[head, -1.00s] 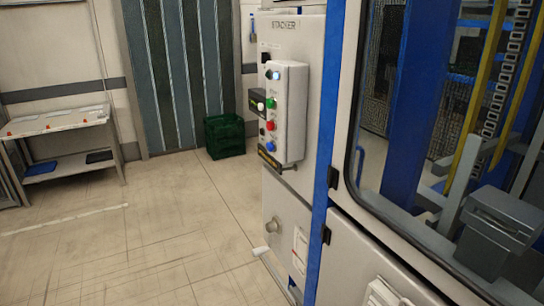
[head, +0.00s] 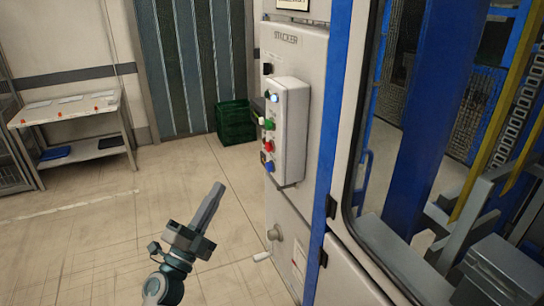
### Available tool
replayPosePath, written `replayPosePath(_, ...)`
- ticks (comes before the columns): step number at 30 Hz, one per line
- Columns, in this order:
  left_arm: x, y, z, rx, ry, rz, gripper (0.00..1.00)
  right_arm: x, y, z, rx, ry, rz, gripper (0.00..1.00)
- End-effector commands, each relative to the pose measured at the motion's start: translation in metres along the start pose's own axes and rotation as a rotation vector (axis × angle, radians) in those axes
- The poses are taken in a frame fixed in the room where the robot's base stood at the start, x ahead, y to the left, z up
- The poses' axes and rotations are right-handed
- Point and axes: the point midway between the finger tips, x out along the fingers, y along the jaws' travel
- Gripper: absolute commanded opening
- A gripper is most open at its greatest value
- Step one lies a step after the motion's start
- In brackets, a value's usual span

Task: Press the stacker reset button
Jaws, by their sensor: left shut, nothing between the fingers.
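The stacker control box (head: 292,135) is a pale box on the cabinet front under the STACKER label (head: 286,38). On its left-facing side sit a lit white-blue lamp or button (head: 275,98), a green button (head: 267,124), a red button (head: 268,146) and a blue button (head: 268,167). I cannot read which one is the reset. My left gripper (head: 215,192) is shut and empty, below and left of the box, apart from it, its fingers pointing up and slightly right. My right gripper is out of view.
A green crate (head: 235,121) stands on the floor behind the box. A side table (head: 68,112) stands at the left wall. The glazed machine with a blue frame (head: 335,130) fills the right. The floor between is clear.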

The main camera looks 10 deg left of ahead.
Motion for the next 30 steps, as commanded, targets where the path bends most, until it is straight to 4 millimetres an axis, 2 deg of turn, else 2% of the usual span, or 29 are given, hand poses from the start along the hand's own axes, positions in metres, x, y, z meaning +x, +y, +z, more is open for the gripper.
replayPosePath(1,0.006,-0.013,-0.004,0.025,0.015,-0.011,0.0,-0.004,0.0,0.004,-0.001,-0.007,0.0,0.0)
replayPosePath(3,0.009,-0.02,-0.008,0.049,0.03,-0.017,0.0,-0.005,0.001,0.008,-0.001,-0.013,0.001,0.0)
replayPosePath(7,0.012,-0.026,-0.011,0.07,0.041,-0.023,0.0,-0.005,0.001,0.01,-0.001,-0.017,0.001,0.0)
replayPosePath(20,0.013,-0.025,-0.011,0.069,0.04,-0.023,0.0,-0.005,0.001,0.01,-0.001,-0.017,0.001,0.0)
replayPosePath(30,0.028,-0.012,-0.022,0.066,0.04,-0.024,0.0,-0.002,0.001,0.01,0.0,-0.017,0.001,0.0)
